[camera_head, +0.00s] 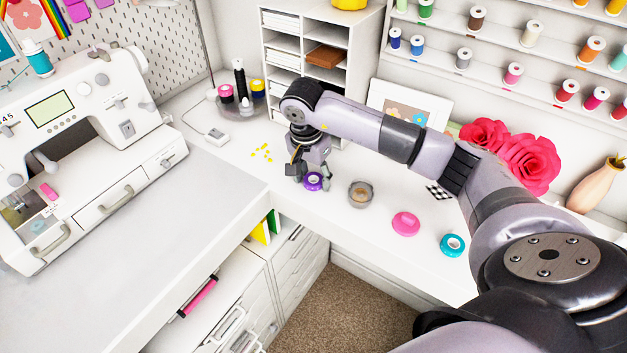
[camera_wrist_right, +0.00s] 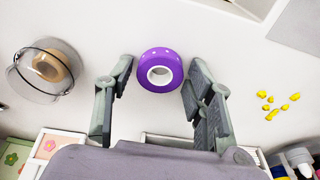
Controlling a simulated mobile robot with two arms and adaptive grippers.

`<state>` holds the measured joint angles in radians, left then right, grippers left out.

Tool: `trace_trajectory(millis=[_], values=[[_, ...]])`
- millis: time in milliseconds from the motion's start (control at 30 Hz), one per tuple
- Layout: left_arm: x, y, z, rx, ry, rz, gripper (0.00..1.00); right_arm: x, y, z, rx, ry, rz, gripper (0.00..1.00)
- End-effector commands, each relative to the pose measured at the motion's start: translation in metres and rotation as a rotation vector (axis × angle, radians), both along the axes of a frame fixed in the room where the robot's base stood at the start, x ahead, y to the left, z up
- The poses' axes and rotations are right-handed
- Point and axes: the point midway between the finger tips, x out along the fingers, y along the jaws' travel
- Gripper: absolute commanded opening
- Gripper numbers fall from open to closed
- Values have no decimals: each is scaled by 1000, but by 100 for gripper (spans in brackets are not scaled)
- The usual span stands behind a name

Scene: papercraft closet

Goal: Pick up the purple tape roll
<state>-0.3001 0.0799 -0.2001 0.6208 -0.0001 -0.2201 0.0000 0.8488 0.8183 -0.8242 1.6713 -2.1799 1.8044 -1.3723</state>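The purple tape roll (camera_head: 313,182) lies flat on the white desk, below my right gripper (camera_head: 310,180) in the head view. In the right wrist view the purple tape roll (camera_wrist_right: 148,70) shows its full ring and white core, between the two fingertips of my right gripper (camera_wrist_right: 157,76). The fingers are spread, with a gap on each side of the roll, and do not appear to touch it. I cannot tell how far above the desk the fingertips are. My left gripper is in neither view.
A round clear container (camera_head: 361,194) stands just right of the roll; a pink roll (camera_head: 405,223) and a teal roll (camera_head: 453,245) lie further right. Small yellow pieces (camera_head: 262,152) are scattered to the left. A white shelf unit (camera_head: 290,45) stands behind; a sewing machine (camera_head: 75,130) is at left.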

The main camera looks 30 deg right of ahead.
Motion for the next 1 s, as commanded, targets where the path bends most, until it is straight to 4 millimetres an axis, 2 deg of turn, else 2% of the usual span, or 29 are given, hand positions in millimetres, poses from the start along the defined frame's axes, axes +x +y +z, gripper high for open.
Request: trace_trajectory(millis=[333, 667, 867, 1000], values=[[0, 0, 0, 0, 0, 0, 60, 0, 0, 0, 0, 0, 0, 24], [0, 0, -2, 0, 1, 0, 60, 1, 0, 7, 0, -3, 0, 24], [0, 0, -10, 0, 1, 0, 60, 2, 0, 34, 0, -6, 1, 24], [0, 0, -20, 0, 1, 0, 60, 2, 0, 74, 0, -11, 0, 24]])
